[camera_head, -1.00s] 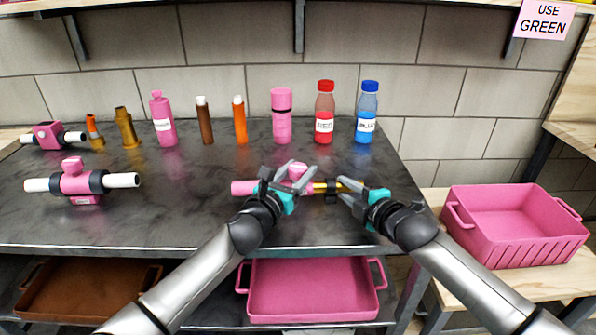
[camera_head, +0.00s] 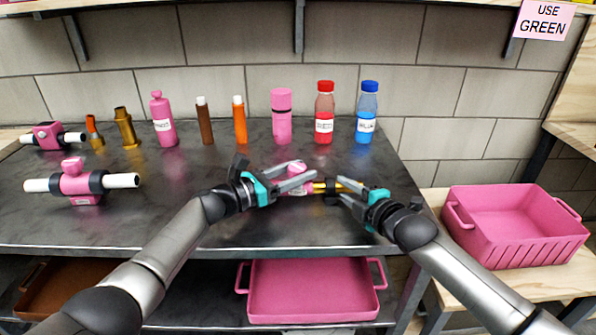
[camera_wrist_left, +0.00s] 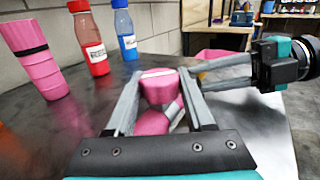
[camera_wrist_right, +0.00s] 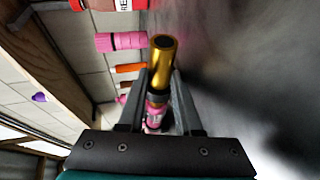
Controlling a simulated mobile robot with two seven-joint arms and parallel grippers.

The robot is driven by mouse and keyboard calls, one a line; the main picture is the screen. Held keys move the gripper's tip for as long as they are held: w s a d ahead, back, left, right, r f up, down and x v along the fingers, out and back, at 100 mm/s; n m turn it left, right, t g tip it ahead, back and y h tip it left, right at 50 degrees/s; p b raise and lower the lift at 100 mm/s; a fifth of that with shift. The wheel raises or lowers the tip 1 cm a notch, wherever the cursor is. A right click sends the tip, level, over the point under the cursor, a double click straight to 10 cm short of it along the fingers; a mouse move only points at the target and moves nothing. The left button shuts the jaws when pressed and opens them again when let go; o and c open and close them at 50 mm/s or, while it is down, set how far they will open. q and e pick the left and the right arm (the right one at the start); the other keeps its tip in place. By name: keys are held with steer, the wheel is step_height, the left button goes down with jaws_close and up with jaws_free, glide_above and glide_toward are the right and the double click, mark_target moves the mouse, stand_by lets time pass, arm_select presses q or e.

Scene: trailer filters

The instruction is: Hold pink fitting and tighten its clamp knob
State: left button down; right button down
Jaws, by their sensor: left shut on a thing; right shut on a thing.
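The pink fitting (camera_head: 297,188) lies near the front middle of the table, with a pink clamp knob (camera_wrist_left: 158,84) on top and a brass end (camera_head: 319,187) with a black ring on its right. My left gripper (camera_head: 308,177) is shut on the knob, which sits between its fingers in the left wrist view. My right gripper (camera_head: 342,186) is shut on the fitting's brass end, which also shows between its fingers in the right wrist view (camera_wrist_right: 163,62). The fitting's left side is hidden behind my left gripper.
Two other pink fittings with white ends (camera_head: 82,183) (camera_head: 47,135) stand at the left. Bottles, tubes and brass parts line the back, including a red bottle (camera_head: 324,110) and a blue one (camera_head: 366,112). A pink crate (camera_head: 515,245) stands at right; a pink tray (camera_head: 312,292) is below.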

stand_by(0.5)
arm_select(q)
steer(key=shift+c, duration=1.3)
jaws_free()
steer(key=shift+s+a, duration=0.1)
steer(key=shift+s+a+f, duration=0.1)
steer(key=shift+s+a, duration=0.05)
steer(key=shift+a, duration=0.1)
steer(key=v, duration=1.1)
steer(key=shift+a, duration=0.1)
